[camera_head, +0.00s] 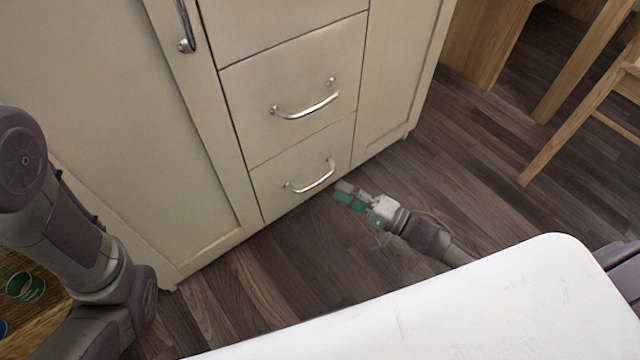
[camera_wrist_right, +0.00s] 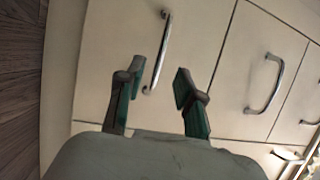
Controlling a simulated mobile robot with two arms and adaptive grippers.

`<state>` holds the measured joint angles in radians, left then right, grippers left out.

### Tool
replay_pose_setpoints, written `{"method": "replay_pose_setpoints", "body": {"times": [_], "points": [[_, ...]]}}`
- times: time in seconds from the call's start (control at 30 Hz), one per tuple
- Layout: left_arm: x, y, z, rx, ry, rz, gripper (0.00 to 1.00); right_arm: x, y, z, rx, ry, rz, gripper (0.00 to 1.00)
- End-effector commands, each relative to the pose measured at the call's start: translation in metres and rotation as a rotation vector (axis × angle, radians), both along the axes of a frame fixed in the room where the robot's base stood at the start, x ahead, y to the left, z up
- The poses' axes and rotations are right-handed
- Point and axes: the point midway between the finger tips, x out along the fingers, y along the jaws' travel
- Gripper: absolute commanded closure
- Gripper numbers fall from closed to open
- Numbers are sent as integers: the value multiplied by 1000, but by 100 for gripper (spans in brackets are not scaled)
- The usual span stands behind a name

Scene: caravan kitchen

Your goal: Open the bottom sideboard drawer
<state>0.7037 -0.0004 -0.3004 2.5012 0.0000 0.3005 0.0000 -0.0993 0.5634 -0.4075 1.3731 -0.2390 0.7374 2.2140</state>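The bottom sideboard drawer (camera_head: 270,185) is shut, its cream front flush with the sideboard, just above the floor. Its silver bar handle (camera_head: 312,182) is in clear view. My right gripper (camera_head: 346,194) is low over the floor, just right of this handle in the head view. In the right wrist view, my right gripper (camera_wrist_right: 160,72) is open, its two green-padded fingers apart. The bottom handle (camera_wrist_right: 165,38) appears in the gap between them; contact cannot be seen. My left arm shows at the left of the head view, but its gripper is not in view.
The middle drawer (camera_head: 245,95) above is shut, with its own handle (camera_head: 306,106). A cabinet door (camera_head: 110,120) stands left of the drawers. A white surface (camera_head: 480,300) fills the front. Wooden chair legs (camera_head: 570,120) stand at right. Dark floor (camera_head: 450,150) in between is clear.

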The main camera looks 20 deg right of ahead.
Motion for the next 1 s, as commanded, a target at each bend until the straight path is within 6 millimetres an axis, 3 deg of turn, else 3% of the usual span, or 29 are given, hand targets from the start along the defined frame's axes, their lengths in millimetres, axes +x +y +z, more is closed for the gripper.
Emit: {"method": "replay_pose_setpoints", "body": {"times": [0.03, 0.3, 0.73, 0.77, 0.97, 1.0], "points": [[1, 0, -12, 0, 2, 0, 100, 9, 8, -3, 1, -7, 1, 64], [1, 0, -31, 1, 3, 1, 100, 40, 37, 2, 1, -3, 1, 64], [1, 0, -34, 1, 3, 1, 100, 48, 45, 6, -1, 0, -1, 64], [1, 0, -34, 1, 3, 1, 100, 48, 44, 6, -1, 0, -1, 65], [1, 0, -34, 1, 3, 1, 100, 48, 44, 6, -1, -1, -1, 99], [1, 0, -34, 1, 4, 1, 100, 48, 44, 6, -1, 0, -1, 100]]}}
